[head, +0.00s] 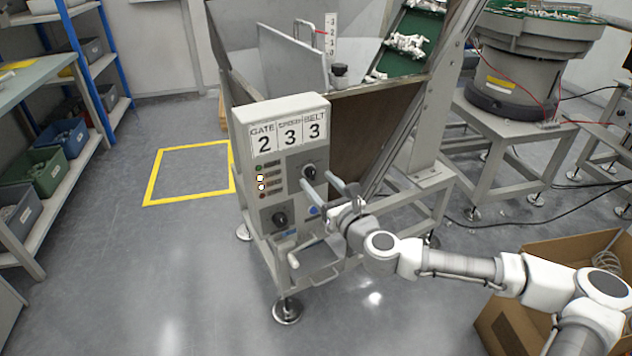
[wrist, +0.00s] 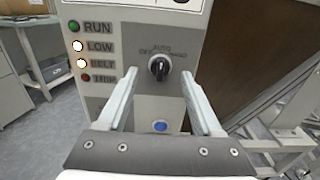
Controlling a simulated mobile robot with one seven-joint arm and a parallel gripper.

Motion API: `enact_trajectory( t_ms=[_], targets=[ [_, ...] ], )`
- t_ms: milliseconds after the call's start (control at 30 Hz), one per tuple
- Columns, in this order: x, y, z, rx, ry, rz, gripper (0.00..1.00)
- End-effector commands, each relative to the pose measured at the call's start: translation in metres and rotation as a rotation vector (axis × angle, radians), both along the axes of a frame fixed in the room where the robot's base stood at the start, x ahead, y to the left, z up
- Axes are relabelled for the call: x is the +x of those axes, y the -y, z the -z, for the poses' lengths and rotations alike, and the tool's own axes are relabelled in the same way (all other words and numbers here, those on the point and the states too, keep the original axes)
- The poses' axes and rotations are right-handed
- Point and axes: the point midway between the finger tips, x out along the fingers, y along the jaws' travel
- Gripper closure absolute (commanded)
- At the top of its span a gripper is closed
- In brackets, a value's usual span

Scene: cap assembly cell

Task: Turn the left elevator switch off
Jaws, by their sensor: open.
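A grey control box (head: 248,150) carries two black rotary switches. One switch (head: 309,172) is at the upper right of its face and the other (head: 280,218) is at the lower left. In the wrist view a black switch (wrist: 159,68) has OFF at left, AUTO above and HAND at right; its handle stands roughly upright, toward AUTO. My gripper (head: 318,181) is open and empty in front of the box. In the wrist view its fingertips (wrist: 159,74) lie on either side of that switch, apparently not touching it. I cannot read which switch is the left elevator's.
A blue button (wrist: 161,127) is below the switch, between the fingers. The LOW (wrist: 78,46) and BELT (wrist: 82,63) lamps glow white; RUN and TRIP look unlit. A handled tray (head: 318,262) juts from the box's lower front. A cardboard box (head: 530,300) is at right.

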Motion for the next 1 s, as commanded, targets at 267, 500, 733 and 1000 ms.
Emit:
enact_trajectory(
  t_ms=[267, 500, 733, 1000],
  targets=[
    [0.018, -0.01, 0.0, 0.0, 0.001, 0.0, 0.33],
    [0.019, -0.01, 0.0, 0.0, 0.001, 0.001, 0.33],
    [0.018, -0.01, 0.0, 0.0, 0.001, 0.0, 0.71],
    [0.018, -0.01, 0.0, 0.0, 0.0, 0.0, 1.0]
  ],
)
